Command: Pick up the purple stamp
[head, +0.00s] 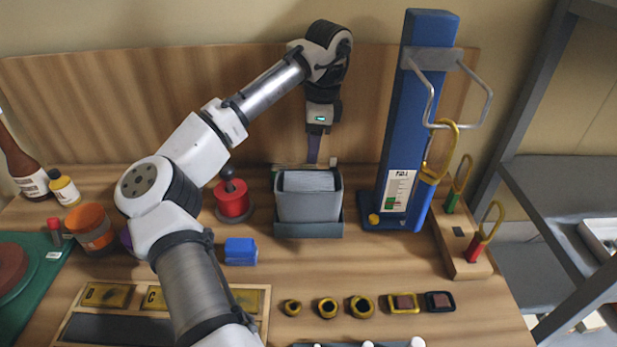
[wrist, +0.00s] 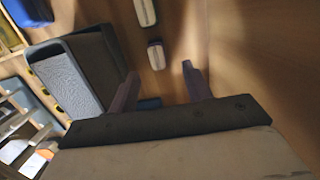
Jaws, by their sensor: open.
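My gripper (head: 314,160) points down behind the grey box near the back board, its fingertips partly hidden by the box. In the wrist view my gripper (wrist: 158,78) is open, with nothing between its two purplish-grey fingers. Ahead of the fingers lies a small block (wrist: 155,55) with a pale top and a dark, purplish edge. It may be the purple stamp, but I cannot tell for sure. A similar pale-topped block (wrist: 145,11) lies beyond it. A purple thing (head: 126,237) in the head view is mostly hidden by my arm.
The grey box (head: 309,208) stands close to my gripper; it also shows left in the wrist view (wrist: 68,82). A blue post (head: 415,120) with a metal loop stands right. A red spool-like thing (head: 232,201) and a blue block (head: 240,251) stand left of the box.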

